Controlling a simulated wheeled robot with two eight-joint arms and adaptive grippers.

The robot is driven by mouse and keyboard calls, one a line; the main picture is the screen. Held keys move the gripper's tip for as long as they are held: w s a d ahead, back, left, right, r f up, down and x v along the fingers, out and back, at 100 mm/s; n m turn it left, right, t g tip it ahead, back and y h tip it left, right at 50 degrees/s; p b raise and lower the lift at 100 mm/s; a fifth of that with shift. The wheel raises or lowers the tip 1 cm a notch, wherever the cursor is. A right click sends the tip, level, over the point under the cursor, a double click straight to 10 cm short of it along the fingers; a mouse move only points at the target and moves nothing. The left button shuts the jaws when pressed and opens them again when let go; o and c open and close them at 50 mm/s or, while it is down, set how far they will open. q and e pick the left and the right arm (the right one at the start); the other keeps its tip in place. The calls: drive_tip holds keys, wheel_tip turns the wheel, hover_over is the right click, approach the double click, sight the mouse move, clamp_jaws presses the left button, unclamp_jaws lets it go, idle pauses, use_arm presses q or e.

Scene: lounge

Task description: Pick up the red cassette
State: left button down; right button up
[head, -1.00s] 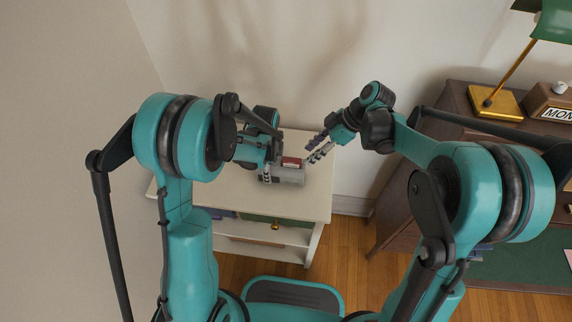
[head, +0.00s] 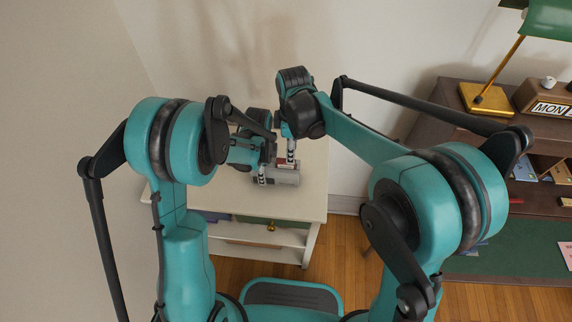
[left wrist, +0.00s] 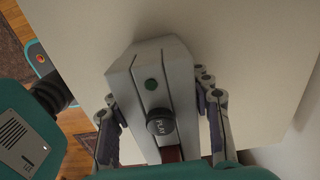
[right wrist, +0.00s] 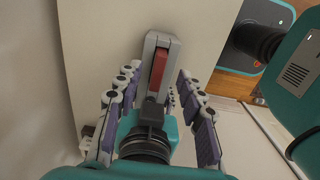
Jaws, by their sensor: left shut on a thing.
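A grey cassette player (head: 287,179) stands on the white side table; the left wrist view shows its body (left wrist: 135,72) with a PLAY button. The red cassette (right wrist: 160,67) sits in the player's top slot, and part of it shows in the left wrist view (left wrist: 172,154). My left gripper (head: 262,176) is shut on the player, a finger on each side. My right gripper (right wrist: 159,80) is open above the player, pointing down, its fingers on either side of the cassette and apart from it. In the head view it partly hides the cassette.
The white side table (head: 306,205) has bare top around the player. A wall is close behind. A dark desk (head: 455,140) with a brass lamp (head: 487,99) and a block calendar (head: 540,102) stands at the right. My two forearms are close together.

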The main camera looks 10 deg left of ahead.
sight(286, 165)
wheel_tip(286, 165, down, 5)
drive_tip(key=shift+f, duration=0.15)
clamp_jaws()
idle(0.4)
